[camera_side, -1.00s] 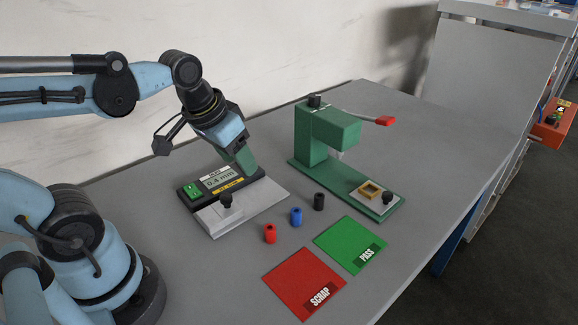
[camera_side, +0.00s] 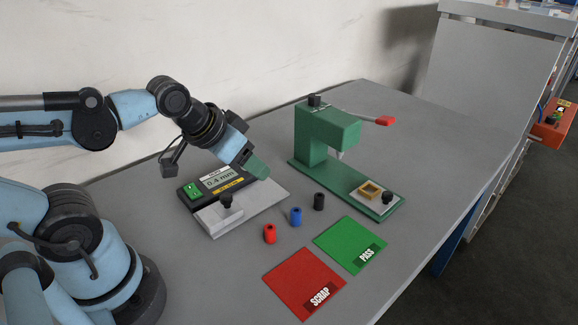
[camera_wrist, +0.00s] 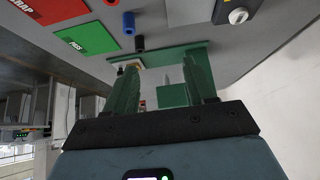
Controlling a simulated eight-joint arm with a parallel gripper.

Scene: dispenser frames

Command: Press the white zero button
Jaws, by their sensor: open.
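The gauge (camera_side: 218,182) is a dark box with a green panel and a display that seems to read 0.4 mm. It has a light grey base plate (camera_side: 265,203) with a black knob. My gripper (camera_side: 259,170) is over the gauge's right end, its green fingers tilted down to the right; they hide part of the gauge. In the wrist view my gripper (camera_wrist: 165,75) has its two fingers apart with nothing held. A white round piece with a dark mark (camera_wrist: 238,15) shows at the top right there; I cannot tell whether it is the zero button. No zero button is clear in the side view.
A green press (camera_side: 327,135) with a red-tipped lever stands right of my gripper. Red (camera_side: 270,234), blue (camera_side: 296,217) and black (camera_side: 319,201) cylinders stand in front. Red SCRAP (camera_side: 305,283) and green PASS (camera_side: 350,245) mats lie nearer. The table's right side is clear.

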